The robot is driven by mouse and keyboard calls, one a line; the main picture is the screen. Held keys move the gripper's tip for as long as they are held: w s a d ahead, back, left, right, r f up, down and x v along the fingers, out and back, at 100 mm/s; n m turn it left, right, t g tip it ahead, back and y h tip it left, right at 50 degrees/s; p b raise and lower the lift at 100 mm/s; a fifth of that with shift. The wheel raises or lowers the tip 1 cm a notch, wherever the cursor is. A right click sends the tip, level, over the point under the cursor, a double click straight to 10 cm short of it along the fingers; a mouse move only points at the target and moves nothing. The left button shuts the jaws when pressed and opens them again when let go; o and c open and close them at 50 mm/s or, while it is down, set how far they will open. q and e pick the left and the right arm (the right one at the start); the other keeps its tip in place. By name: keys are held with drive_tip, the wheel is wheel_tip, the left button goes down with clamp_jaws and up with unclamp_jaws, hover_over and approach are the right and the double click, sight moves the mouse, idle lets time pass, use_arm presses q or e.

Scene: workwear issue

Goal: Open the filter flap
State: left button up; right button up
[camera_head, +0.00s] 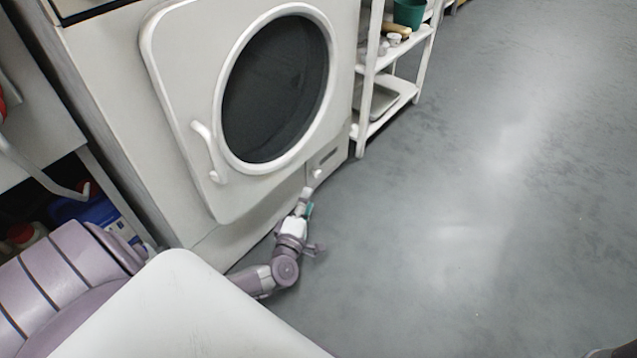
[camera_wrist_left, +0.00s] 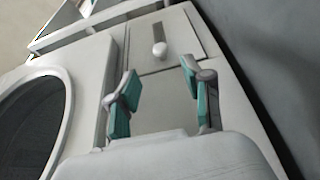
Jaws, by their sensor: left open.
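The filter flap (camera_head: 328,157) is a small pale panel low on the right of the dryer front, below the round door. It looks shut, flush with the front. A small light knob (camera_head: 318,173) sits on it. In the left wrist view the flap (camera_wrist_left: 183,38) is ahead at the top, and its knob (camera_wrist_left: 160,50) lies between the lines of the two fingers. My left gripper (camera_head: 306,202) is near the floor, just below and in front of the flap. It also shows in the left wrist view (camera_wrist_left: 160,84), open and empty, its teal-padded fingers apart. My right gripper does not show.
The dryer's big round door (camera_head: 178,125) is shut, with a white handle (camera_head: 209,150) on its left. A white shelf rack (camera_head: 385,100) stands to the right of the dryer. Bottles sit under a counter at left. The grey floor (camera_head: 490,220) at right is clear.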

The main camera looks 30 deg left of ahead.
sight(317, 177)
use_arm(q)
drive_tip(key=b+x, duration=0.4)
drive_tip(key=x, duration=0.5)
drive_tip(key=shift+w+a+f+b, duration=0.1)
drive_tip(key=shift+w+f+b, duration=0.1)
drive_tip(key=shift+b, duration=0.15)
drive_tip(key=shift+r, duration=0.1)
clamp_jaws()
